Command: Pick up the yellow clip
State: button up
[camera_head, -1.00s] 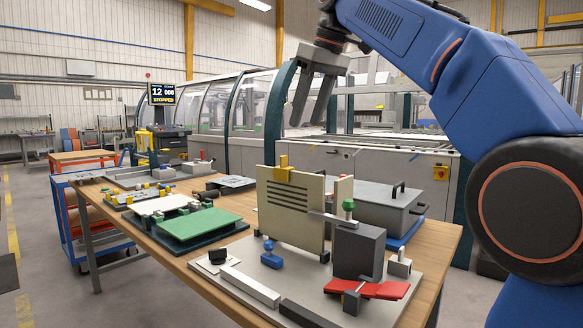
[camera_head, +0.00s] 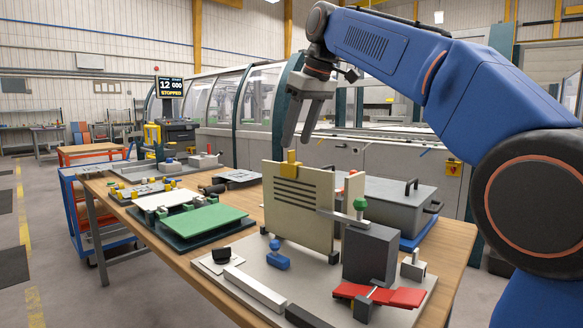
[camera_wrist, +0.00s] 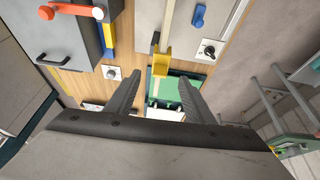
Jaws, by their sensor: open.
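The yellow clip (camera_head: 291,162) sits on the top edge of an upright cream panel (camera_head: 300,205) with dark slots. In the wrist view the clip (camera_wrist: 161,64) shows beyond the fingertips, roughly midway between them. My gripper (camera_head: 299,143) is open and points down above the clip, its fingertips close to the clip's height in the head view. In the wrist view my gripper (camera_wrist: 161,78) has nothing between its fingers. I cannot tell the exact gap between fingertips and clip.
The panel stands on a grey fixture plate (camera_head: 219,262) with a dark block (camera_head: 371,256), red clamp (camera_head: 380,294) and blue knob (camera_head: 277,257). A grey lidded box (camera_head: 395,204) stands behind. A green plate (camera_head: 205,222) lies to the left.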

aim_at(292, 158)
jog(key=shift+x, duration=3.85)
jog(key=shift+s+d+f, duration=0.1)
jog(key=shift+s+d, duration=0.1)
jog(key=c, duration=1.1)
